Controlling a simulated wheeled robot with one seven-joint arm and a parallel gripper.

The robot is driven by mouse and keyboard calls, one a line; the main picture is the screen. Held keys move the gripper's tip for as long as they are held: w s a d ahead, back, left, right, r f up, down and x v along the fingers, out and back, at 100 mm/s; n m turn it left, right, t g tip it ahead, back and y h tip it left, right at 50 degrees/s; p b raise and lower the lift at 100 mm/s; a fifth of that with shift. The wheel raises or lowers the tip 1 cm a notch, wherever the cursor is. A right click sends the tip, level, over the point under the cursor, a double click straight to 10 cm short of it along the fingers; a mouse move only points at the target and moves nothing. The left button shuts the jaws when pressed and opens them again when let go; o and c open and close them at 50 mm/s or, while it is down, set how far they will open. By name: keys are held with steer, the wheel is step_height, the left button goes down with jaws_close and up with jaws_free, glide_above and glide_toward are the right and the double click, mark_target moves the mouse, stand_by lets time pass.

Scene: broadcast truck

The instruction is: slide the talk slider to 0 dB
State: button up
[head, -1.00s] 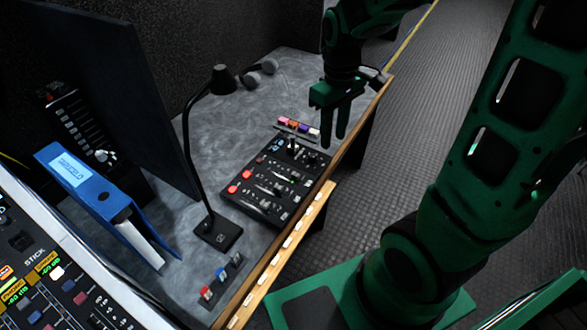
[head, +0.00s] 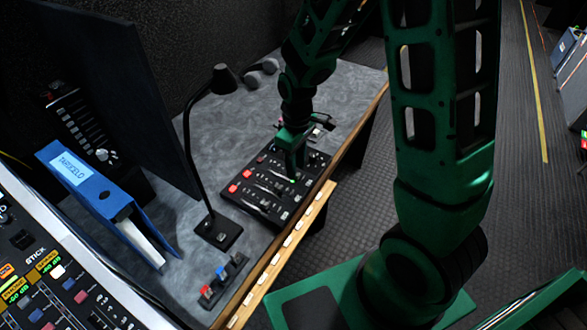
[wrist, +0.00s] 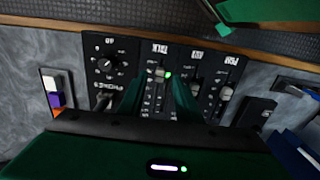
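The black control panel (head: 262,208) lies on the grey desk, with a knob and several sliders. In the wrist view, the lit slider, whose label looks like TALK, has a pale cap (wrist: 157,73) near the labelled end of its slot, beside a green light (wrist: 168,73). My gripper (head: 292,165) is over the panel, pointing down. In the wrist view, my gripper (wrist: 159,82) has its fingers apart, one on each side of this slider's column. I cannot tell whether either finger touches the cap. The fingers hide parts of the neighbouring columns.
Neighbouring sliders (wrist: 226,93) and a knob (wrist: 105,64) stand close by. Small coloured switches (head: 222,277) lie near the desk's front edge.

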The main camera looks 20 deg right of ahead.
mark_target(281, 171)
steer(key=shift+f, duration=1.05)
jaws_close()
steer(key=shift+w+a, duration=0.8)
steer(key=shift+w, duration=0.3)
steer(key=shift+w+a, duration=0.8)
steer(key=shift+w, duration=0.3)
jaws_free()
steer(key=shift+r, duration=0.1)
step_height(281, 171, up, 11)
steer(key=shift+f, duration=0.2)
